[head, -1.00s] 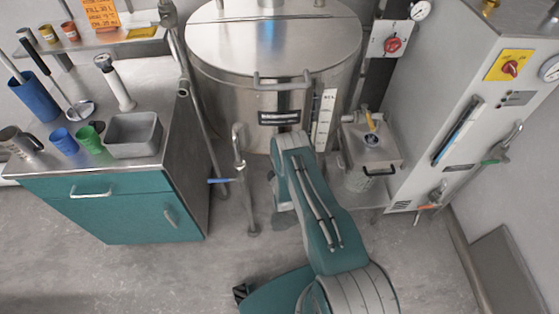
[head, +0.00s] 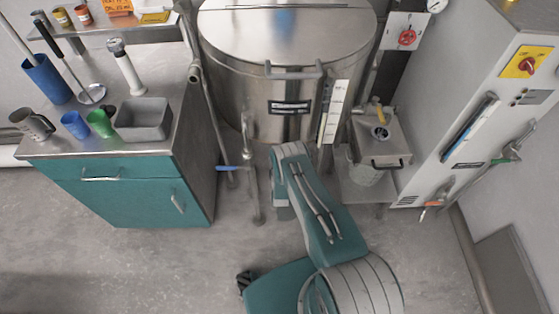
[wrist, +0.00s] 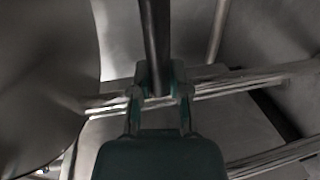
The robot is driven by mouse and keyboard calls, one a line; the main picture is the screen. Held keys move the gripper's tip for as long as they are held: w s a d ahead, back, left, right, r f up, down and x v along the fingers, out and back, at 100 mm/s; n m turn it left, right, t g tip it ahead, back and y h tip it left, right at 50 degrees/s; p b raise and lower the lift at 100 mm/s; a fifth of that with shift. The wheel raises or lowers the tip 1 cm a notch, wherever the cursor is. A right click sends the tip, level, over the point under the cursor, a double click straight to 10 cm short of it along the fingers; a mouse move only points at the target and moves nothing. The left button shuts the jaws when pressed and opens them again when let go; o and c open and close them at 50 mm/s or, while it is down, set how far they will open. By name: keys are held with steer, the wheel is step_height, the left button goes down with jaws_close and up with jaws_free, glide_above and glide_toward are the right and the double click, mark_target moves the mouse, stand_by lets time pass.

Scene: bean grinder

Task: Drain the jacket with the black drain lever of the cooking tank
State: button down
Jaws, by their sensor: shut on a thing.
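The steel cooking tank (head: 288,40) stands at the top middle of the head view, with a front handle and a dark label. My arm reaches down and forward below it. In the head view my gripper is hidden behind my arm. In the wrist view my gripper (wrist: 160,88) is shut on a dark bar, which looks like the black drain lever (wrist: 155,40). The bar runs from the top edge down between the two fingers. Its pivot and the drain outlet are not visible.
A pipe with a blue lever (head: 233,168) stands left of my arm. A teal cabinet (head: 125,195) is at left, with cups and a grey bin (head: 143,120) on top. A small steel box (head: 382,140) and a tall white cabinet (head: 470,110) are at right. The front floor is clear.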

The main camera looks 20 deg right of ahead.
steer(key=shift+a+f, duration=0.1)
steer(key=shift+a, duration=0.05)
steer(key=c, duration=0.6)
jaws_free()
steer(key=v, duration=1.2)
steer(key=shift+f, duration=0.1)
